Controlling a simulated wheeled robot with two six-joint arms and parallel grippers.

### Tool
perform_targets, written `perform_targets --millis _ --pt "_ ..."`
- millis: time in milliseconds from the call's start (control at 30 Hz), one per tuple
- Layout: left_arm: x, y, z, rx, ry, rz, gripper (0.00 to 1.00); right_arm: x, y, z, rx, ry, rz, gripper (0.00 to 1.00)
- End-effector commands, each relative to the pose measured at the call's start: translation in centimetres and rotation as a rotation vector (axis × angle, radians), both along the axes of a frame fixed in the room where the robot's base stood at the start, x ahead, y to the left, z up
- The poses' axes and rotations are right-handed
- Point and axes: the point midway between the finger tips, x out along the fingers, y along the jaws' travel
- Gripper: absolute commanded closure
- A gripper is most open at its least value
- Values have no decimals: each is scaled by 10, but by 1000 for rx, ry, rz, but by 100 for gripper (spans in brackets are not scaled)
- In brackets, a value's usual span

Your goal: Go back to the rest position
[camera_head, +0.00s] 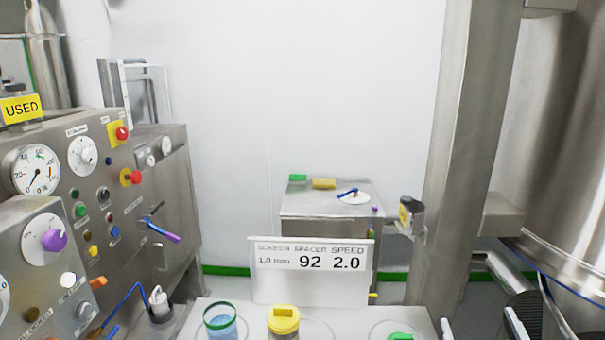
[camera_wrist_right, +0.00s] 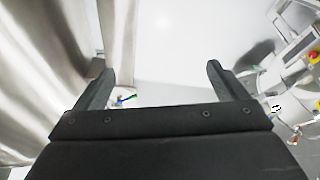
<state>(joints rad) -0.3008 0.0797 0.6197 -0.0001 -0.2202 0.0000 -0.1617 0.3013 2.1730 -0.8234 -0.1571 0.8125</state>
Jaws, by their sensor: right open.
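My right gripper (camera_wrist_right: 159,72) shows in the right wrist view with its two dark fingers spread wide. Nothing is between them, and pale wall and floor lie beyond. In the head view, dark parts at the lower right edge appear to be my right gripper (camera_head: 520,320), cut off by the frame. It is to the right of the white table and clear of the things on it. My left gripper is not in view.
A control panel (camera_head: 92,175) with knobs fills the left. A white table (camera_head: 255,318) bears a green-rimmed cup (camera_head: 220,322), a yellow-lidded jar (camera_head: 283,320) and a sign (camera_head: 312,272). A steel cabinet (camera_head: 305,205) stands behind. A steel column (camera_head: 462,130) and vessel (camera_head: 560,150) stand right.

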Motion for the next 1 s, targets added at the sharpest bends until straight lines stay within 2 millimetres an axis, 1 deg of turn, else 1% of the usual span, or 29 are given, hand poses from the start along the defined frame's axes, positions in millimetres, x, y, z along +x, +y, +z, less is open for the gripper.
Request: perform_targets --millis 33,100,167,200,267,300,367,400,467,500,600,700,867,900,1000 --pt "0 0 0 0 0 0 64 -8 -12 -13 40 60 -70 7" --pt "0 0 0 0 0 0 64 -19 -29 -34 87 159 -167 7" --pt "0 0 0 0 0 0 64 -30 -41 -55 124 258 -240 7" --pt "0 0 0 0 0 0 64 -39 -47 -69 147 327 -283 7" --pt "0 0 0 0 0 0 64 -55 -53 -92 176 443 -339 7" --pt "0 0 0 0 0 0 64 -67 -56 -107 192 523 -371 7" --pt "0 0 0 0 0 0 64 -86 -57 -130 212 651 -408 7" --pt "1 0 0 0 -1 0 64 -100 -56 -145 226 738 -423 7" --pt "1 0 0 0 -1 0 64 -122 -52 -165 238 869 -438 7" --pt "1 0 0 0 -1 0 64 -136 -49 -177 244 951 -439 7" --pt "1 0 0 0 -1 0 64 -170 -37 -200 251 1138 -424 7" --pt "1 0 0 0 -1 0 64 -201 -23 -216 250 1297 -392 7" --pt "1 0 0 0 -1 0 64 -246 -1 -231 240 1516 -311 7" --pt "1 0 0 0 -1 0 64 -258 5 -233 237 1570 -288 7" --pt "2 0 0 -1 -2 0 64 -246 1 -260 237 1572 -293 7"
